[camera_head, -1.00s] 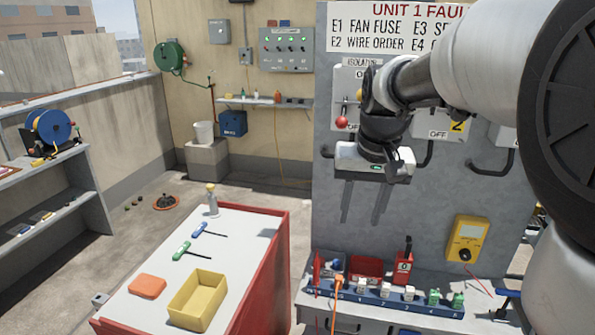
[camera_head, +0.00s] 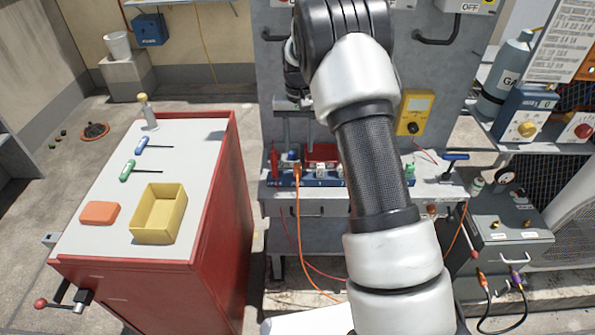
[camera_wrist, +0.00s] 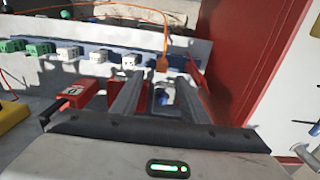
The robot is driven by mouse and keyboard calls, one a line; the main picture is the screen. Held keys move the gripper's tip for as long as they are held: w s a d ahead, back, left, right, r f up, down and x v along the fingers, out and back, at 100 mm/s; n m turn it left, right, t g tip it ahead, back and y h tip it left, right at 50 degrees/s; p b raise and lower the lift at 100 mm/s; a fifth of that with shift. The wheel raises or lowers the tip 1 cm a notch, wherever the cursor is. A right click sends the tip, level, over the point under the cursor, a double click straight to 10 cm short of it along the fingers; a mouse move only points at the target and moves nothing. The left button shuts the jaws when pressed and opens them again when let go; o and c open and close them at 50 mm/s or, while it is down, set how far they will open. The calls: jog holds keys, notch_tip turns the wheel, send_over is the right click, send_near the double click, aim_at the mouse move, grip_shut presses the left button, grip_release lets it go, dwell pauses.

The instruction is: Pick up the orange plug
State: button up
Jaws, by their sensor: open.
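The orange plug (camera_head: 297,168) sits upright at the left part of the blue strip (camera_head: 316,182) on the grey bench, its orange cable hanging down the front. In the wrist view the plug (camera_wrist: 162,63) lies just beyond my fingers, with its cable arching up and left. My gripper (camera_head: 292,132) points down above the back of the strip, behind the plug as the head camera sees it. In the wrist view my gripper's fingers (camera_wrist: 156,90) are apart, with a blue item behind the strip showing between them. The plug is outside the fingers. My arm hides the strip's right part.
White and green plugs (camera_wrist: 70,53) share the strip. A red bin (camera_head: 322,152) and a red labelled block (camera_wrist: 76,95) stand close by the fingers. A yellow meter (camera_head: 415,112) is on the panel. The red cabinet (camera_head: 212,190) with a yellow tray (camera_head: 158,215) stands left.

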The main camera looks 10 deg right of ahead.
aim_at(298, 165)
jog(key=f, duration=0.9)
jog(key=shift+a+f, duration=0.2)
jog(key=shift+f, duration=0.1)
grip_shut()
